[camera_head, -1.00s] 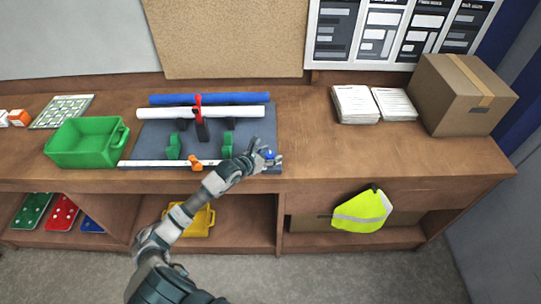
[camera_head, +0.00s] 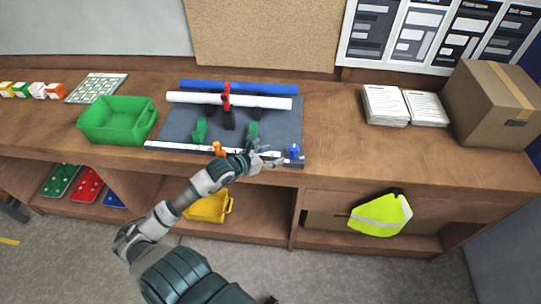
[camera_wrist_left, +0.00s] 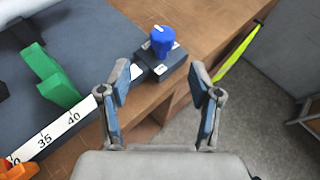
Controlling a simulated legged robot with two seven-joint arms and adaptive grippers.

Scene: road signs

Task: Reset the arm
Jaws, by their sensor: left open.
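My left gripper (camera_head: 268,158) is at the front edge of the grey mat, above the white ruler strip (camera_head: 180,147). It is open and empty. In the left wrist view its two fingers (camera_wrist_left: 160,100) stand apart, with the blue knob (camera_wrist_left: 162,40) beyond them on a dark block. In the head view the blue knob (camera_head: 294,150) is just right of the fingertips, with a gap between. My right gripper is not in view.
The mat (camera_head: 290,125) carries a blue roll (camera_head: 238,87), a white roll (camera_head: 200,98), a red clamp (camera_head: 227,95) and green supports (camera_head: 200,130). A green bin (camera_head: 118,120) stands left. Papers (camera_head: 385,105) and a cardboard box (camera_head: 490,105) stand right. The tabletop between is clear.

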